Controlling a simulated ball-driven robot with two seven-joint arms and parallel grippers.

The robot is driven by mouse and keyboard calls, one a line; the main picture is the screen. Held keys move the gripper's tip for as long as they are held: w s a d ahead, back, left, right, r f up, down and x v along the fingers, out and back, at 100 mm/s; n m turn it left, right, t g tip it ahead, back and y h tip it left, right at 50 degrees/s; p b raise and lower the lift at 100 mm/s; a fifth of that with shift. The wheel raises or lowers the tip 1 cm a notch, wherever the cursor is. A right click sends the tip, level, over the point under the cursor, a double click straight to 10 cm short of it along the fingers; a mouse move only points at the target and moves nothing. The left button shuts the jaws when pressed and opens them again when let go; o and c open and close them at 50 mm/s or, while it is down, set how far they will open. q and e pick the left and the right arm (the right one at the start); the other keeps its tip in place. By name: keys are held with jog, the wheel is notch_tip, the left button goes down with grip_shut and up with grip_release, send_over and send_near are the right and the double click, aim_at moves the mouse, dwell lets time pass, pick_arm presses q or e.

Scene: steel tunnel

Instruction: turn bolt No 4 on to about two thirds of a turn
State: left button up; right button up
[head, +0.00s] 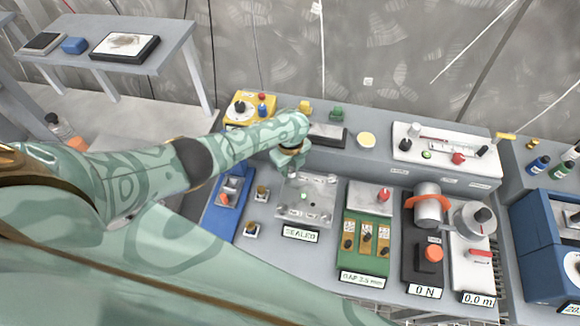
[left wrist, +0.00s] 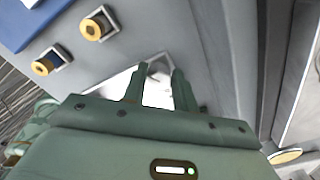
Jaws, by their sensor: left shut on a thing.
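The clear square plate (head: 318,212) lies on the grey bench, with small bolts near its corners and a sign (head: 300,234) reading SEALED in front of it. My left gripper (head: 286,169) points down at the plate's far left corner in the head view. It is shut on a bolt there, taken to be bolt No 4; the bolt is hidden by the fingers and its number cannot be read. In the left wrist view the two fingers (left wrist: 160,74) reach over the bright plate (left wrist: 118,84). My right gripper is not in view.
Left of the plate stand a blue device (head: 228,200) and two small brass knobs (head: 262,193). Right of it are a green panel with switches (head: 366,238) and a black unit with an orange knob (head: 421,268). A raised shelf runs behind.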

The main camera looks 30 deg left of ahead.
aim_at(291, 170)
pick_arm(q)
jog(key=shift+d+m, duration=0.15)
jog(key=shift+m, duration=0.15)
jog(key=o, duration=1)
notch_tip(291, 170, up, 16)
jog(key=p, duration=0.6)
jog(key=shift+r+p, duration=0.2)
jog(key=shift+p, duration=0.15)
